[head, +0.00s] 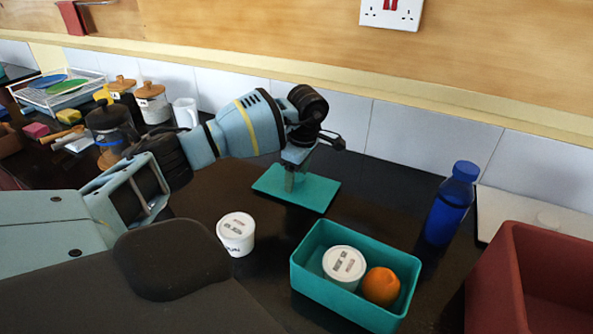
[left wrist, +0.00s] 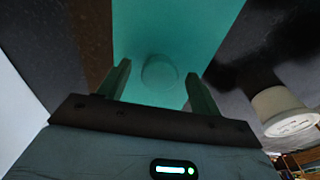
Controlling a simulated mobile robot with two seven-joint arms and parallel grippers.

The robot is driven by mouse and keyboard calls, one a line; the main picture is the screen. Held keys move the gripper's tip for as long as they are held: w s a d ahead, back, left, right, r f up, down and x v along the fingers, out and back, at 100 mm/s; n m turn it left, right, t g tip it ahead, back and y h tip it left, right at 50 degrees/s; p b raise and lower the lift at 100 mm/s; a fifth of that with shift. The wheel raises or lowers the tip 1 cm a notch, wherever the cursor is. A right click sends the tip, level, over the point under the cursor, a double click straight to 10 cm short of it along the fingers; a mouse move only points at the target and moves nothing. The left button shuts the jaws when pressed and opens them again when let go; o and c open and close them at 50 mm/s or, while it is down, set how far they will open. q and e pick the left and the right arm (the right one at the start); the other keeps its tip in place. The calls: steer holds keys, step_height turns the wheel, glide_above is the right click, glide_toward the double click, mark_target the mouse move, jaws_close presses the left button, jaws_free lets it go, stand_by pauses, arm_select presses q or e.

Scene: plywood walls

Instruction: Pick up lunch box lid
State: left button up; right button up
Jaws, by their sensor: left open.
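The lunch box lid (head: 312,190) is a flat teal rectangle lying on the dark counter near the tiled wall. My left gripper (head: 291,180) is over the lid and points down at it. In the left wrist view the lid (left wrist: 180,40) fills the upper middle, with a round knob (left wrist: 160,72) between the two open fingers (left wrist: 155,88). Nothing is held; I cannot tell whether the fingertips touch the lid. The teal lunch box (head: 335,296) stands open in front, holding a white tub (head: 344,264) and an orange (head: 381,286). My right gripper is not in view.
A second white tub (head: 236,232) stands left of the lunch box; a white tub also shows in the left wrist view (left wrist: 283,112). A blue bottle (head: 451,204) and a red crate (head: 530,280) are on the right. Jars, a mug (head: 185,112) and a dish rack (head: 60,90) stand at the back left.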

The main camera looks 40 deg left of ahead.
mark_target(298, 177)
arm_select(q)
steer(key=c, duration=1)
steer(key=shift+r, duration=0.1)
steer(key=shift+c, duration=0.2)
step_height(298, 177, up, 10)
